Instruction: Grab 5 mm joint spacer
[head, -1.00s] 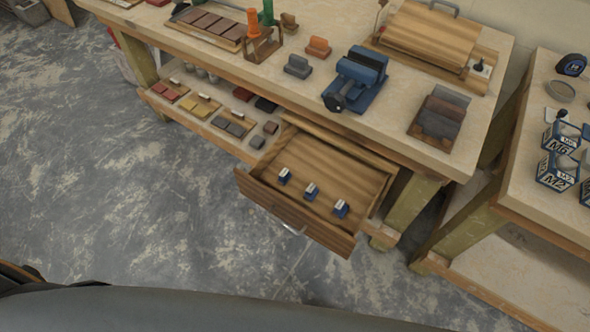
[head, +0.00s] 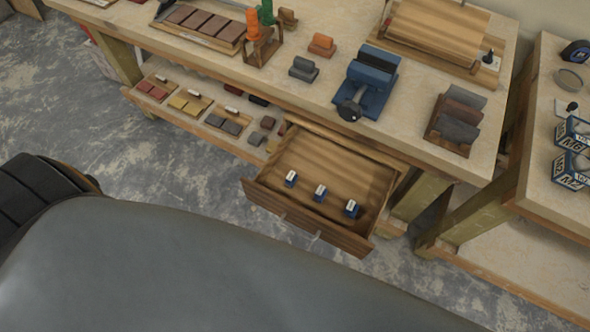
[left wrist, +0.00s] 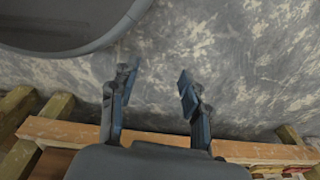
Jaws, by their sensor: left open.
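Three small blue spacers with white tops lie in a row in the open wooden drawer (head: 335,161) under the bench: a left one (head: 291,178), a middle one (head: 320,192) and a right one (head: 351,208). Their markings are too small to read, so I cannot tell which is 5 mm. My left gripper (left wrist: 153,84) shows in the left wrist view, open and empty above the grey floor, with bench wood behind it. No gripper shows in the head view, and my right gripper is not in view.
The workbench (head: 290,92) carries a blue vise (head: 368,82), a rack of dark blocks (head: 456,122) and a wooden board (head: 432,32). A lower shelf (head: 150,102) holds coloured samples. A second table (head: 545,165) stands at the right. Floor is clear before the drawer.

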